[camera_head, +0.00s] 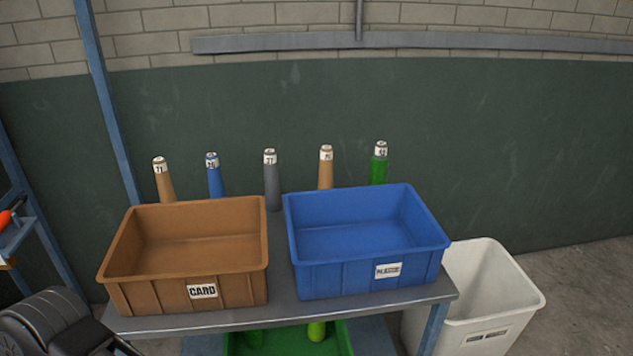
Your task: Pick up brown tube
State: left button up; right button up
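Two brown tubes stand upright in a row behind the bins. One brown tube (164,183) is at the far left end of the row, behind the brown bin. The other brown tube (326,172) is behind the blue bin, left of the green tube. Both carry a white number label near the top, and the bins hide their lower ends. Part of my dark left arm and gripper (88,338) shows at the bottom left corner, in front of the table and far from both tubes; its fingers are not clear. My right gripper is out of view.
A brown bin (119,285) labelled CARD and a blue bin (345,279) stand empty on the grey table (280,314). Blue (214,178), grey (272,183) and green (379,166) tubes share the row. A white bin (519,310) stands right; a green crate (285,345) sits below.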

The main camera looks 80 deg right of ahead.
aim_at(326, 182)
jog(key=z, duration=2.95)
jog(key=i+l+z, duration=0.15)
jog(key=i+z, duration=0.55)
